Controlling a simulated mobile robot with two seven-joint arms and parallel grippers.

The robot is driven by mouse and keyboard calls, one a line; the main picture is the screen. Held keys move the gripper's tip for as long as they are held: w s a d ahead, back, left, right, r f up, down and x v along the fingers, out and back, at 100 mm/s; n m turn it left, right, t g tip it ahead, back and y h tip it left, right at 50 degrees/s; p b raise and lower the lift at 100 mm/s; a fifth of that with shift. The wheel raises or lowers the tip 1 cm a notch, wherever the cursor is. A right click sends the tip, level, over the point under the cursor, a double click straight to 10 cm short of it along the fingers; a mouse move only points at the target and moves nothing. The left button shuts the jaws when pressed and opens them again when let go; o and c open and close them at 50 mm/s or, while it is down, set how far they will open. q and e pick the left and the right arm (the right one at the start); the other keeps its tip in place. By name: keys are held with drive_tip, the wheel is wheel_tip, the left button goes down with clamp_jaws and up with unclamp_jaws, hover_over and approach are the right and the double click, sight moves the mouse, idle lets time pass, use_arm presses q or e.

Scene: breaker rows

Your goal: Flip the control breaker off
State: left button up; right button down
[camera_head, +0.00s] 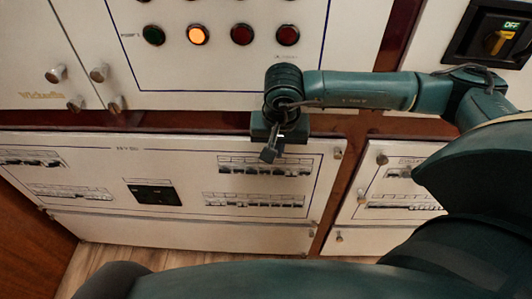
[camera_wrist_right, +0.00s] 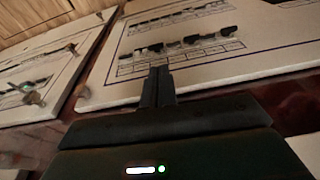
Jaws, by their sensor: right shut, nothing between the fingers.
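The breaker panel (camera_head: 100,170) is a white front with rows of small dark and white switches. Its upper right breaker row (camera_head: 265,169) and lower right breaker row (camera_head: 253,200) lie near my right gripper (camera_head: 268,155). That gripper points down just in front of the upper right row and partly covers it. In the right wrist view, the closed, empty fingers (camera_wrist_right: 158,72) end close to a breaker row (camera_wrist_right: 180,46); contact cannot be told. The labels are too small to read, so I cannot tell which switch is the control breaker. My left gripper is not in view.
Above is a white panel with round lamps, one lit orange (camera_head: 198,35). A second breaker panel (camera_head: 350,215) stands to the right, partly behind my right arm. Wooden floor (camera_head: 110,262) shows below.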

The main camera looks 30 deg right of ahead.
sight(277, 172)
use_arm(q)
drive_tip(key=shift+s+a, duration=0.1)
use_arm(e)
drive_tip(key=shift+w+d+r, duration=0.3)
drive_tip(key=shift+d, duration=0.15)
drive_tip(key=f, duration=0.3)
drive_tip(key=w+f, duration=0.1)
drive_tip(key=f, duration=0.2)
drive_tip(key=d+f, duration=0.1)
drive_tip(key=f, duration=0.2)
drive_tip(key=shift+w+f, duration=0.4)
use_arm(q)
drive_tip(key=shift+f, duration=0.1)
